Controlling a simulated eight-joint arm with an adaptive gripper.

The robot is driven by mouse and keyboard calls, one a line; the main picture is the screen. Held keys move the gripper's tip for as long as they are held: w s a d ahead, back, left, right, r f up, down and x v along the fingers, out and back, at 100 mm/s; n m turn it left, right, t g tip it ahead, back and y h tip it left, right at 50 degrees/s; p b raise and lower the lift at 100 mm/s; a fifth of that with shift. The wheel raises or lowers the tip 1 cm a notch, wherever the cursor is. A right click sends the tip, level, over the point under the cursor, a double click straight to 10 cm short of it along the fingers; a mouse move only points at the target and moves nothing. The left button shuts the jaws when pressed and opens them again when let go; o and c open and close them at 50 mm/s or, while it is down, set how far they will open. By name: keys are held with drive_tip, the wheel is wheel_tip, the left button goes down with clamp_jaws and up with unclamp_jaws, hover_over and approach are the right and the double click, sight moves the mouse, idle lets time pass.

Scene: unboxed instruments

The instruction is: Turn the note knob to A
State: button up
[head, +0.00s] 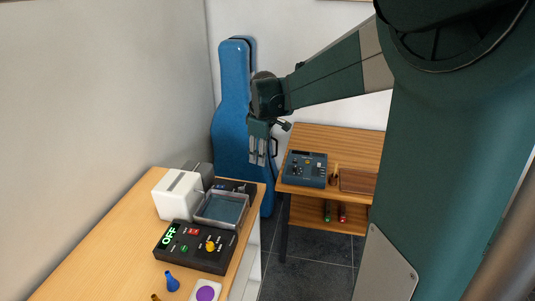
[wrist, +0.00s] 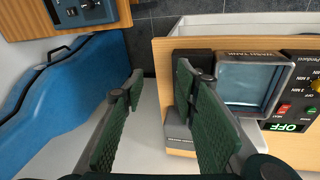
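A blue instrument box (head: 305,168) with dark knobs and small controls stands on the far wooden table. Its edge also shows at the top left of the wrist view (wrist: 85,12), with dark round knobs. I cannot read its labels, so I cannot tell which knob is the note knob or where it points. My gripper (head: 261,158) hangs in the air left of the blue box and touches nothing. In the wrist view my gripper (wrist: 158,85) has its two green fingers wide apart, with nothing between them.
A black control panel (head: 190,259) with a yellow knob, red switch and green OFF display sits on the near table. A metal-rimmed wash tank (head: 198,217) and white box (head: 176,195) stand behind it. A blue instrument case (head: 232,110) leans at the wall. A floor gap separates the tables.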

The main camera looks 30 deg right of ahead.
drive_tip(key=w+d+f+n+g+p, duration=0.1)
drive_tip(key=w+d+f+p, duration=0.2)
drive_tip(key=d, duration=0.4)
drive_tip(key=w+d+f+n+p, duration=0.1)
drive_tip(key=w+d+f+n, duration=0.1)
drive_tip(key=w+d, duration=0.35)
drive_tip(key=n+g+y+p, duration=0.1)
drive_tip(key=n+g+p, duration=0.1)
drive_tip(key=n+p, duration=0.15)
approach(295, 167)
drive_tip(key=shift+s+a+f+m, duration=0.1)
drive_tip(key=shift+s+a+m, duration=0.15)
drive_tip(key=shift+m, duration=0.2)
drive_tip(key=shift+w+d+f, duration=0.1)
drive_tip(key=shift+d+f, duration=0.15)
drive_tip(key=shift+f, duration=0.1)
drive_tip(key=shift+f, duration=3.9)
drive_tip(key=c, duration=0.9)
